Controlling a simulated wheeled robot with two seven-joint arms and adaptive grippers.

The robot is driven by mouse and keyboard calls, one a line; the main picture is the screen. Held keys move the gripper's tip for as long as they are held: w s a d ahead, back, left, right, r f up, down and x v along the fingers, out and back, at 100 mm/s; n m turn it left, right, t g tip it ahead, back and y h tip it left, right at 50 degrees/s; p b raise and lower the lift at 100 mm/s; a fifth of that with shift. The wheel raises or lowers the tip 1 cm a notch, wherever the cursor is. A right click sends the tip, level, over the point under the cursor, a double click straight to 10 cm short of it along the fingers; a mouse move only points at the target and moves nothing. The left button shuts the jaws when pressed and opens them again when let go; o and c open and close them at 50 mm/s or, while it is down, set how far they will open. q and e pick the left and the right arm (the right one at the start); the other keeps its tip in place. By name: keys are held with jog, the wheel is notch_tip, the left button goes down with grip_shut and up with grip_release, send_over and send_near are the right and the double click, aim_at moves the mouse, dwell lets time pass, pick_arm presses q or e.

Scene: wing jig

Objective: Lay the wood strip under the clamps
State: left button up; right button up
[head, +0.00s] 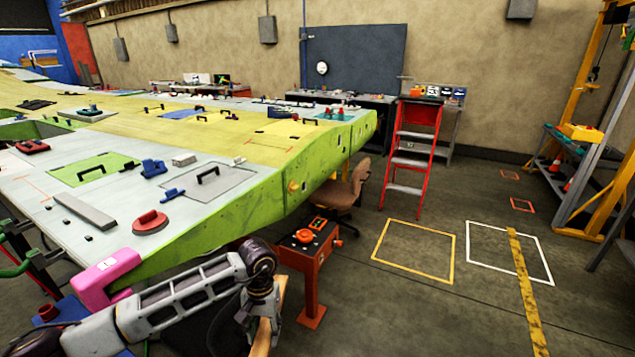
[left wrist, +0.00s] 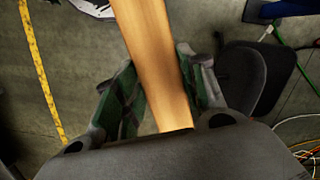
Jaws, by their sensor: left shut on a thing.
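The wood strip (left wrist: 152,50) is long, flat and light brown. In the left wrist view it lies between the two green-lined fingers of my left gripper (left wrist: 160,85), which is shut on it. In the head view only short parts of the strip (head: 263,338) show at the bottom, beside the end of my left arm; my left gripper is mostly hidden there. The strip is off the wing jig (head: 215,228), in front of its near edge. A pink block (head: 108,278) sits over that edge; I cannot tell whether it is a clamp. My right gripper is out of view.
An orange stand (head: 310,262) and a brown chair (head: 345,190) are close to the wing's near edge. A red stepladder (head: 412,150) stands farther back. Handles, blue blocks and a grey bar (head: 84,210) lie on the wing.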

pick_arm(q)
jog(key=a+n, duration=0.1)
jog(key=a, duration=0.7)
jog(key=shift+w+f, duration=0.3)
jog(key=shift+w, duration=0.1)
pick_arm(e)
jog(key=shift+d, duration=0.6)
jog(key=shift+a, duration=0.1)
pick_arm(q)
jog(key=d, duration=1.4)
jog(key=shift+d, duration=0.35)
